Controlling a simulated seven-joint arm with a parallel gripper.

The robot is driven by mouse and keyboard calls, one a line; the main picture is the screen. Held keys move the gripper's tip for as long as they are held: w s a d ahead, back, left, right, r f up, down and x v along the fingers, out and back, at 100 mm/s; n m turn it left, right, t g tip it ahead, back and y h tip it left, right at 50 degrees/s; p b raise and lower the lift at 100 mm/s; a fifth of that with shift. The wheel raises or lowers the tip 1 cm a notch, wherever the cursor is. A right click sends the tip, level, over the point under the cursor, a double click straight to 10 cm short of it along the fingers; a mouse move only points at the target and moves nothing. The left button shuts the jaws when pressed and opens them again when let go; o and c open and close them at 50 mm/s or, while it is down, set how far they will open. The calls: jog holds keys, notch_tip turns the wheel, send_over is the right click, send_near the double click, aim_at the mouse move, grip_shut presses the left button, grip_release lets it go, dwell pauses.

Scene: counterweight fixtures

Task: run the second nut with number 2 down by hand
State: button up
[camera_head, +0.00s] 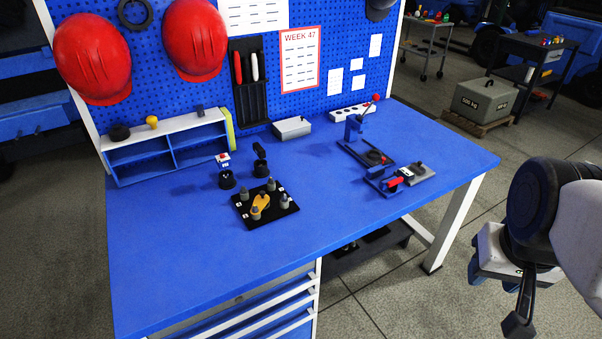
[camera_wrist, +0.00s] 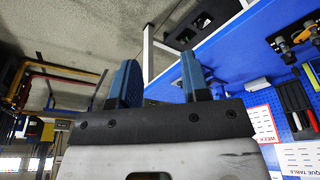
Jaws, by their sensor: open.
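A black plate (camera_head: 277,214) lies on the blue bench, with several grey posts or nuts and a yellow piece (camera_head: 261,203) on it. Small white labels (camera_head: 239,204) sit at the plate's edge; their numbers are too small to read, so I cannot tell which nut is number 2. Behind the plate stand two dark pieces on round bases, one with a white and red top (camera_head: 223,160), one all black (camera_head: 260,158). My gripper (camera_head: 519,318) hangs beyond the bench's right end, far from the plate. In the wrist view its blue fingers (camera_wrist: 158,80) are apart, with nothing between them.
A blue fixture with a red-knobbed lever (camera_head: 355,130) and a clamp with a red handle (camera_head: 393,182) stand at the right of the bench. A grey box (camera_head: 292,128) and a shelf unit (camera_head: 168,150) stand at the back. The front of the bench is clear.

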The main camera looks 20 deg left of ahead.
dwell(0.3)
jog(key=w+a+n, duration=0.4)
jog(key=w, duration=0.3)
jog(key=w+a+n, duration=0.4)
jog(key=w, duration=0.3)
jog(key=n+g, duration=0.3)
jog(key=n, duration=1.8)
send_over(284, 195)
jog(key=f, duration=1.8)
jog(key=shift+d+f, duration=0.25)
jog(key=shift+f, duration=0.05)
jog(key=shift+w+a+f, duration=0.1)
jog(key=shift+a+f, duration=0.1)
jog(key=shift+a, duration=0.1)
jog(key=shift+f, duration=0.1)
jog(key=shift+f, duration=3.8)
